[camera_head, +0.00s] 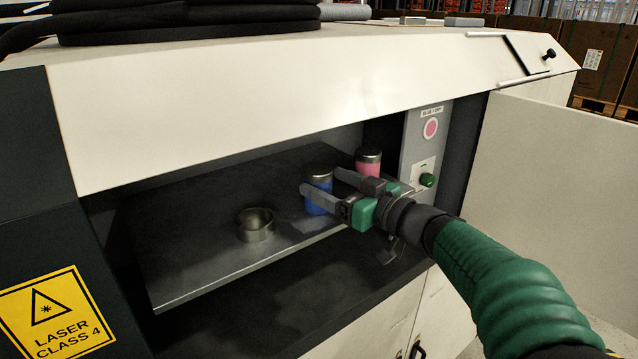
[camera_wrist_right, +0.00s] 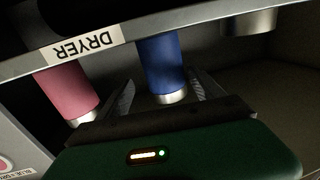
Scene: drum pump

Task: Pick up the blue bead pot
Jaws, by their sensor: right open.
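The blue bead pot (camera_head: 319,187) stands upright on the grey shelf inside the machine's opening, with a metallic lid. My right gripper (camera_head: 322,187) is open, with one finger on each side of the blue pot. In the right wrist view the blue pot (camera_wrist_right: 161,66) shows between the two fingers (camera_wrist_right: 160,96), with dark gaps on both sides, so the jaws do not appear closed on it. The near finger hides part of the pot in the head view. My left gripper is not in view.
A pink pot (camera_head: 368,162) stands just right of and behind the blue one. An empty metal cup (camera_head: 255,225) sits to the left on the shelf (camera_head: 190,268). A panel with a green knob (camera_head: 427,180) is at the right. The open door (camera_head: 560,190) stands beyond my arm.

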